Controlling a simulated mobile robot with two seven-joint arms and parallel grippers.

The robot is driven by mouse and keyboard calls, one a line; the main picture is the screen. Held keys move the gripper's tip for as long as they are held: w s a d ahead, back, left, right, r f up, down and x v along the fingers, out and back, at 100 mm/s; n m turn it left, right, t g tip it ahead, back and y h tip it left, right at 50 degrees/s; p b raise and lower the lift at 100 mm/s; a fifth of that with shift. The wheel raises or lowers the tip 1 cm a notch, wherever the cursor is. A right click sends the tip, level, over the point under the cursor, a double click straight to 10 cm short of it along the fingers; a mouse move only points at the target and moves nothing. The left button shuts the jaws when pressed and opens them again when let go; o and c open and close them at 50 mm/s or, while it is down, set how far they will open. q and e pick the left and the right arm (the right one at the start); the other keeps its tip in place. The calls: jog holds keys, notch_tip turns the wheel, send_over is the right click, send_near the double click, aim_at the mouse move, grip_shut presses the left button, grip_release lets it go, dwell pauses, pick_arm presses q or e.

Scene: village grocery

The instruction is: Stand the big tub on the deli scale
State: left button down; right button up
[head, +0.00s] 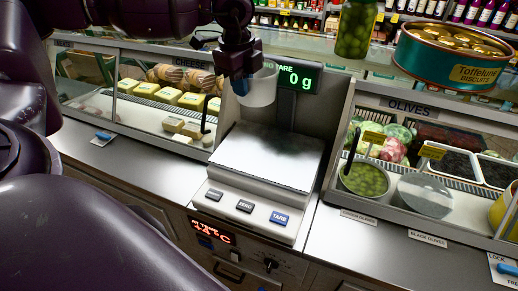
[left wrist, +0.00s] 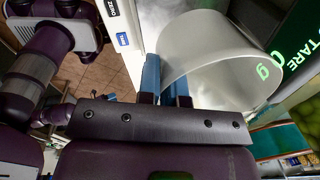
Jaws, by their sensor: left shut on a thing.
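The big tub (head: 263,90) is a whitish, translucent, empty-looking container. My left gripper (head: 240,84) is shut on its wall at the left side and holds it in the air above the back part of the deli scale. The deli scale has a bare steel pan (head: 268,156) and a green display (head: 298,78) reading 0 g. In the left wrist view the blue fingertips (left wrist: 167,80) pinch the tub wall, and the tub (left wrist: 210,62) shows its wide opening. The tub partly covers the display.
A cheese case (head: 160,92) stands left of the scale and an olives case (head: 420,150) with a green olive tub (head: 364,180) stands right. A jar of olives (head: 355,30) and a biscuit tin (head: 455,50) stand on the glass top at the back right.

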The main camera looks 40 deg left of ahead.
pick_arm(q)
jog(key=shift+f, duration=9.4)
pick_arm(e)
jog(key=shift+w+r, duration=0.2)
jog(key=shift+r, duration=0.15)
